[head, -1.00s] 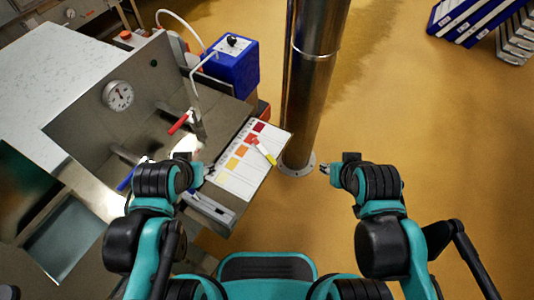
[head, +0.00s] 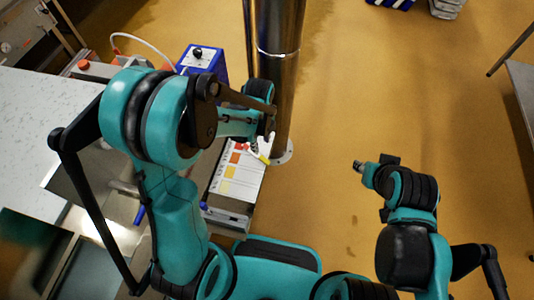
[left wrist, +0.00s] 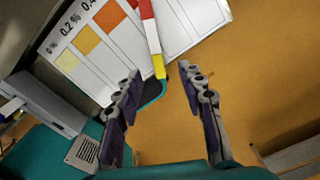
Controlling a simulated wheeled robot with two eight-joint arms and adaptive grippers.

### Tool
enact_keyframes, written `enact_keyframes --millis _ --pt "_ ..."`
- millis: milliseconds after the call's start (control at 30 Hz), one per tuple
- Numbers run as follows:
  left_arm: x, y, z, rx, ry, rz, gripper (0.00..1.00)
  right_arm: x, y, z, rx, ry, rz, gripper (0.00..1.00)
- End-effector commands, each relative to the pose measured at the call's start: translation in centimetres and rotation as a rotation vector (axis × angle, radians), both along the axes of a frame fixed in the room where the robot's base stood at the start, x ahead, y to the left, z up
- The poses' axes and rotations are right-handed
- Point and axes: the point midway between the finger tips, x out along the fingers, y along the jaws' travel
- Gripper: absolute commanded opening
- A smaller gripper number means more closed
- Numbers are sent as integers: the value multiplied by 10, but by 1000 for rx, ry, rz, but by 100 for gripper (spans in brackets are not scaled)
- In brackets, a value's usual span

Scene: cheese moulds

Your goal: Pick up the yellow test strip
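The test strip (left wrist: 152,38) lies on the white colour chart (left wrist: 72,82) in the left wrist view. It has a red part, a white middle and a yellow end pointing toward my fingers. In the head view its yellow end (head: 265,158) shows at the chart's right edge, just below my left gripper (head: 263,143). In the left wrist view my left gripper (left wrist: 158,75) is open, with the strip's yellow end seen between the fingertips. I cannot tell the height gap. My right gripper (head: 358,167) is over the floor, away from the strip; its finger state is unclear.
A steel column (head: 276,60) stands close behind my left gripper. The chart (head: 238,188) lies near the bench's right edge. Open floor (head: 335,220) lies to the right, with a metal table (head: 523,90) at the far right.

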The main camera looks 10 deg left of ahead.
Motion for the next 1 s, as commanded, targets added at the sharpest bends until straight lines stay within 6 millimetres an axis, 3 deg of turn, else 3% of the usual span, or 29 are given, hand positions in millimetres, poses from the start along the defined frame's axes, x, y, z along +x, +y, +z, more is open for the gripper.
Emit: enact_keyframes --millis 367,600,833,867,1000 --pt "-2 2 -41 0 2 -9 40 0 0 -19 0 0 0 36" --pt "-4 3 -76 1 2 -9 40 0 0 -38 0 0 0 36" --pt "-5 4 -77 1 2 -8 40 0 0 -37 0 0 0 36" --pt "-5 4 -77 1 2 -8 37 0 0 -37 0 0 0 36" --pt "-4 4 -77 0 1 -8 4 0 0 -37 0 0 0 36"
